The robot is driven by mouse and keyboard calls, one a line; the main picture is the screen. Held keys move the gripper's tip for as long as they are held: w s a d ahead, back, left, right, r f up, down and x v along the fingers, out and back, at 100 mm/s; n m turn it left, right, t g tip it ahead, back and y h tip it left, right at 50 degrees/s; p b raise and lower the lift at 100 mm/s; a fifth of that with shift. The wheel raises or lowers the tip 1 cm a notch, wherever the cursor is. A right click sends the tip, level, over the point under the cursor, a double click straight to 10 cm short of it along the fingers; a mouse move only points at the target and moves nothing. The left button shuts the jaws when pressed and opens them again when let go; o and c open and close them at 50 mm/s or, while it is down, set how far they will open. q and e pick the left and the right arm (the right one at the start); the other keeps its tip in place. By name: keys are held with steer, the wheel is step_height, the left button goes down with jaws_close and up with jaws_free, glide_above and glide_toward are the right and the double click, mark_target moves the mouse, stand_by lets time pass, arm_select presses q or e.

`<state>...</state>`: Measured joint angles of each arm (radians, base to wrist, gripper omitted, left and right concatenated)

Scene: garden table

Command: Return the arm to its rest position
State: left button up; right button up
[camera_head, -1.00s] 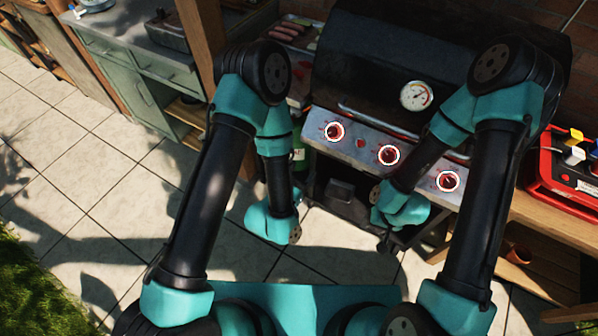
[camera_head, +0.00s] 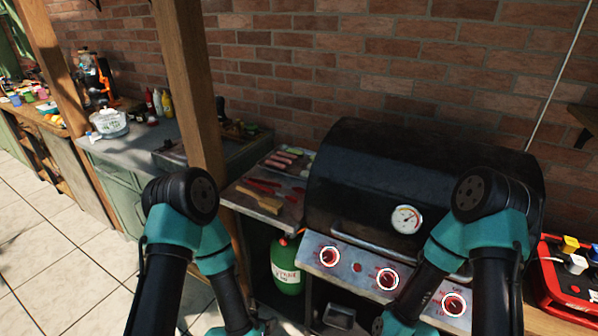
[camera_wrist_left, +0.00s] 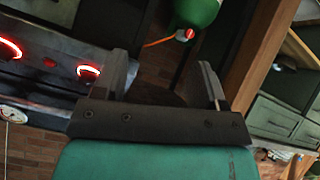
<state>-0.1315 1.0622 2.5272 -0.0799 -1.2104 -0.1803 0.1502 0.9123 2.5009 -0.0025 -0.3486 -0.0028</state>
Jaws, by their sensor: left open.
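My left gripper (camera_wrist_left: 163,68) shows in the left wrist view with its two dark fingers apart and nothing between them. It points down in front of the grill, with the green gas bottle (camera_wrist_left: 195,10) beyond its fingertips. In the head view my left arm (camera_head: 180,225) is bent at the left, and its fingers do not show clearly at the bottom edge. My right arm (camera_head: 490,235) is bent in front of the grill's right side, and its gripper is out of the picture.
The black grill (camera_head: 385,165) has its lid shut and several red-lit knobs. A side shelf (camera_head: 285,210) holds food and tools. A wooden post (camera_head: 187,90) stands behind my left arm. A red case (camera_head: 570,280) is at the right. Tiled floor (camera_head: 75,265) is open at the left.

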arm_select(q)
steer(key=s+a+f+n+g+y, duration=0.1)
steer(key=s+a+f+n+g, duration=0.3)
steer(key=s+a+g, duration=0.4)
steer(key=s+a, duration=0.2)
steer(key=a, duration=0.1)
steer(key=shift+a+y, duration=0.25)
steer(key=shift+y, duration=0.05)
steer(key=shift+f, duration=0.1)
stand_by(0.7)
